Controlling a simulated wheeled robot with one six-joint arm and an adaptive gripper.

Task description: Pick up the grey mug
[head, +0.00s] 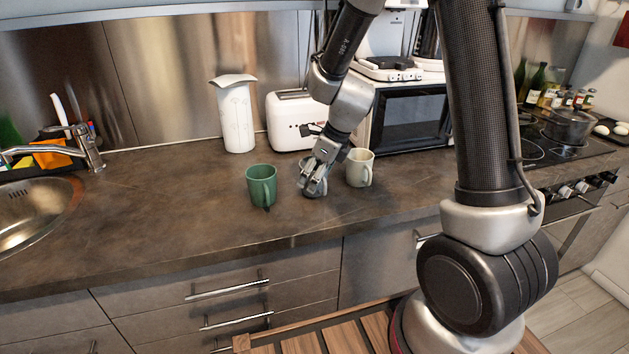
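A grey mug (314,191) stands on the dark countertop, mostly hidden behind my gripper (313,179). Only small parts of its body show around the fingers. My gripper points down at the mug from above and overlaps it in the picture. I cannot tell whether the fingers touch the mug or how far apart they are. A green mug (261,186) stands upright just to the left, its handle toward the front. A cream mug (359,167) stands upright just to the right and slightly farther back.
A white toaster (288,121) and a white pitcher (236,118) stand behind the mugs. A microwave (411,121) is at the back right. The sink (38,207) is at the far left. The countertop (165,205) between sink and green mug is clear.

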